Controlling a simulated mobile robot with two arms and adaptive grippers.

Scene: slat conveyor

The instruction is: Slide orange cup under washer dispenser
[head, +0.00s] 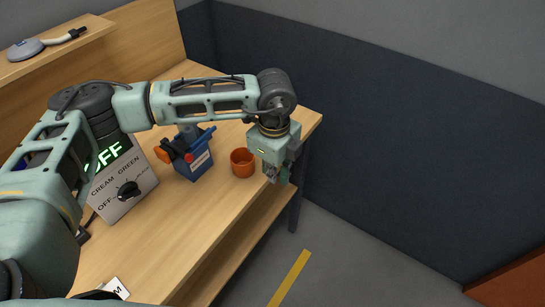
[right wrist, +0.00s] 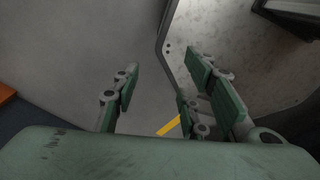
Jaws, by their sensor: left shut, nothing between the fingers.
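The orange cup (head: 242,163) stands upright on the wooden bench near its right end, open side up. My left gripper (head: 279,176) points down just to the right of the cup, by the bench's edge. It is shut and empty; whether it touches the cup I cannot tell. A blue device (head: 198,163) with orange and dark parts on top stands left of the cup. It may be the washer dispenser; its outlet is not clear. My right gripper (right wrist: 163,95) is open and empty in the right wrist view, away from the bench over the floor.
A control box (head: 126,188) with a dark knob and a green "OFF" display stands at the left, partly behind my left arm. A raised shelf (head: 60,50) holds a grey tool. The bench top (head: 175,220) in front of the blue device is clear.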

